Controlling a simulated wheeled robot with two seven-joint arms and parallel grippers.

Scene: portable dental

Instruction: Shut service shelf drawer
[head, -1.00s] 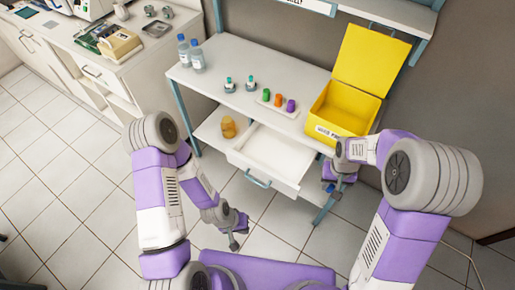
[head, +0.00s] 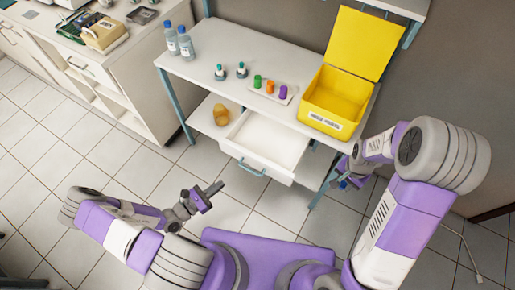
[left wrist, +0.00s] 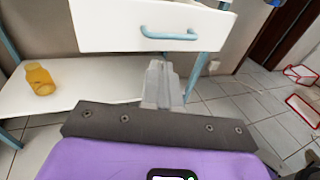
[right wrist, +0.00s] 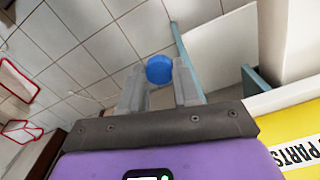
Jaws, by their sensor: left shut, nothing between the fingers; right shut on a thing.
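The white service shelf drawer (head: 268,143) stands pulled out under the white tabletop, its inside empty. Its blue handle (head: 252,168) is on the front and also shows close up in the left wrist view (left wrist: 170,34). My left gripper (head: 214,188) is shut and empty, left of and in front of the drawer. In the left wrist view its fingertips (left wrist: 160,68) are just below the handle in the picture; I cannot tell if they touch. My right gripper (head: 345,180) is shut on a blue round thing (right wrist: 159,69), right of the drawer, near the table leg.
The tabletop (head: 212,90) carries bottles, small vials, a tray of coloured pots and an open yellow bin (head: 340,97). An amber bottle (head: 221,114) stands on the lower shelf, left of the drawer. The tiled floor before the drawer is clear.

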